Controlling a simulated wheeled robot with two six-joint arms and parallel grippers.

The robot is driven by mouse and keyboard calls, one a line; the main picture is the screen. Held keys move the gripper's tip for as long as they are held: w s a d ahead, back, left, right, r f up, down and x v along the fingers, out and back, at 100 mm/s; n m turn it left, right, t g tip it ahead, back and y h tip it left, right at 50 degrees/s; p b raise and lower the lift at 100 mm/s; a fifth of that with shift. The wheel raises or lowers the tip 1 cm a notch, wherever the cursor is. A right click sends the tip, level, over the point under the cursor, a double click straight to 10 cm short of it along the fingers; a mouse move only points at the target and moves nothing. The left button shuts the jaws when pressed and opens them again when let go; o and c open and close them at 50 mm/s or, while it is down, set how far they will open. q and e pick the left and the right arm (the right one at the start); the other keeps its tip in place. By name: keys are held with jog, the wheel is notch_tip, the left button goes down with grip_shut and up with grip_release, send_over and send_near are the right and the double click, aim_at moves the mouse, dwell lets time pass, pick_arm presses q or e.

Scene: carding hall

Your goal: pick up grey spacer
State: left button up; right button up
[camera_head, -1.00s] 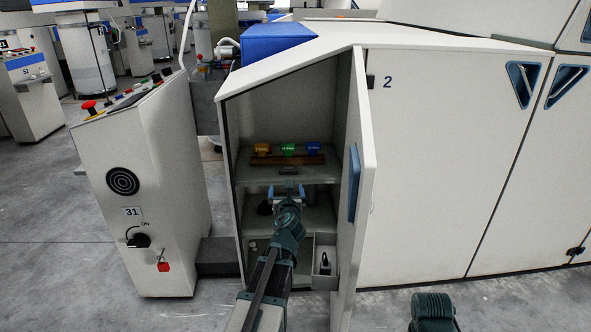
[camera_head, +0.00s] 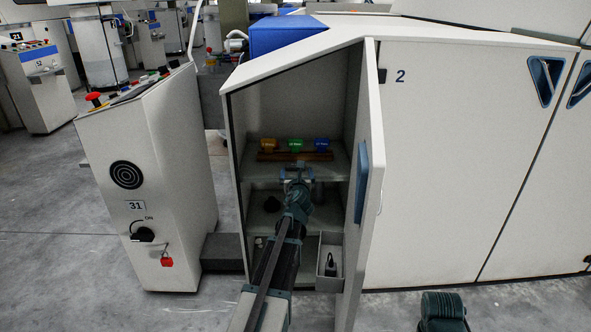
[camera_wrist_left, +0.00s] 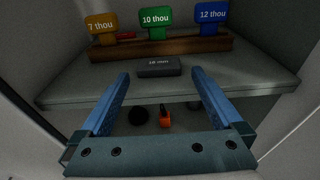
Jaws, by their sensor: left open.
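The grey spacer (camera_wrist_left: 158,67) is a small dark block with pale lettering. It lies near the front edge of the upper shelf (camera_wrist_left: 75,92) in the open cabinet. My left gripper (camera_head: 297,173) reaches into the cabinet at that shelf and largely covers the spacer in the head view. In the left wrist view the open blue fingers (camera_wrist_left: 160,76) point at the spacer, one towards each end, with nothing between them. The spacer appears just beyond the fingertips.
Behind the spacer, a brown wooden rack (camera_wrist_left: 165,47) holds a yellow (camera_wrist_left: 102,23), a green (camera_wrist_left: 156,18) and a blue (camera_wrist_left: 211,13) tag. The cabinet door (camera_head: 366,190) stands open on the right. An orange item (camera_wrist_left: 165,118) and a dark round one (camera_wrist_left: 138,116) lie below the shelf.

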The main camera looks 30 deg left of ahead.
aim_at(295, 165)
pick_arm(q)
jog(key=shift+b+x, duration=0.5)
jog(key=shift+x, duration=2.55)
jog(key=shift+s+f, duration=0.1)
jog(key=shift+c, duration=0.2)
jog(key=c, duration=1)
jog(key=shift+c, duration=0.2)
